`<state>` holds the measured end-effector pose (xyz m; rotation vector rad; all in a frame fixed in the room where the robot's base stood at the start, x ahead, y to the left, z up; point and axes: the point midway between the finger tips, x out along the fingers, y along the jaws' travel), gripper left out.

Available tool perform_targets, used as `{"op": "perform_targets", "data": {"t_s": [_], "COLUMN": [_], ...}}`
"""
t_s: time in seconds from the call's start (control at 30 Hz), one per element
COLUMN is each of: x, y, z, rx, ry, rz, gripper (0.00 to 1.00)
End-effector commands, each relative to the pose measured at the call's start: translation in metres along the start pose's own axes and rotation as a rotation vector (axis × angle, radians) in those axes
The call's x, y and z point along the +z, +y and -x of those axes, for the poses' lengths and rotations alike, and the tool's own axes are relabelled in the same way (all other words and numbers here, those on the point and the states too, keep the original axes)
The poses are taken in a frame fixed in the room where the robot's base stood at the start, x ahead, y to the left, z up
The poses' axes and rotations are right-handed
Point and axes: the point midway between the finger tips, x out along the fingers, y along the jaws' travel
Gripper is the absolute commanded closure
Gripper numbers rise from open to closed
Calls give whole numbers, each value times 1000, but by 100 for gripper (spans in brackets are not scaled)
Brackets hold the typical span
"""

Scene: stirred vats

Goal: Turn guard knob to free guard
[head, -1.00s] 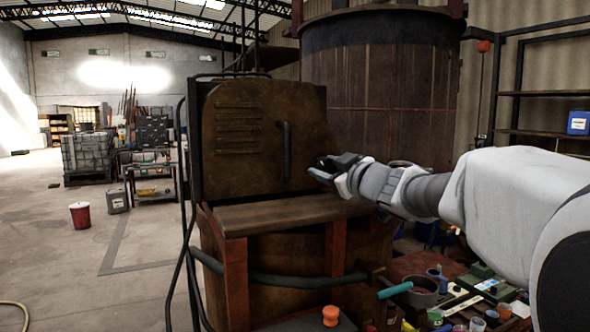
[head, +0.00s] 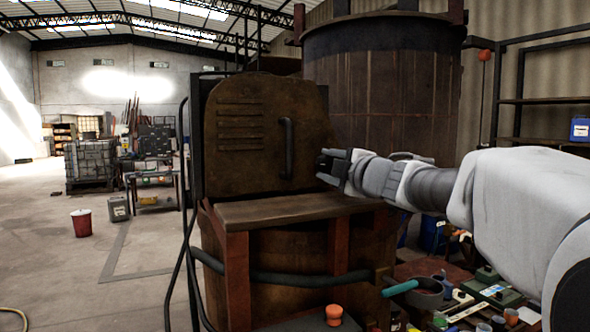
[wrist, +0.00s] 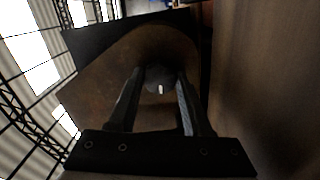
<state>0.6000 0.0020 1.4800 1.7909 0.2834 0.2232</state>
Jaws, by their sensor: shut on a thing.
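The guard (head: 235,135) is a rusty brown panel with slots and a vertical bar handle (head: 287,150). It stands upright above a wooden ledge in the head view. My gripper (head: 322,165) is at the guard's right edge. In the wrist view the two dark fingers of my gripper (wrist: 158,88) reach to a dark round knob (wrist: 158,74) with a small white mark, and they are shut on it. The brown guard surface (wrist: 100,95) shows around the knob. In the head view the fingers hide the knob.
A large rusty vat (head: 380,85) stands behind the guard. A bench with a grey bowl (head: 425,295), teal-handled tool and bottles is at lower right. An orange knob (head: 333,312) is at the bottom. Open floor lies left.

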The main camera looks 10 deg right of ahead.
Motion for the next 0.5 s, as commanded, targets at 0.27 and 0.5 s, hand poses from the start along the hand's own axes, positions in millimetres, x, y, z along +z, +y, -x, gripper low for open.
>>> {"op": "perform_targets", "data": {"t_s": [0.27, 0.5], "x": [0, 0], "y": [0, 0], "z": [0, 0], "rx": [0, 0], "ry": [1, 1], "rz": [81, 97], "gripper": [100, 100]}}
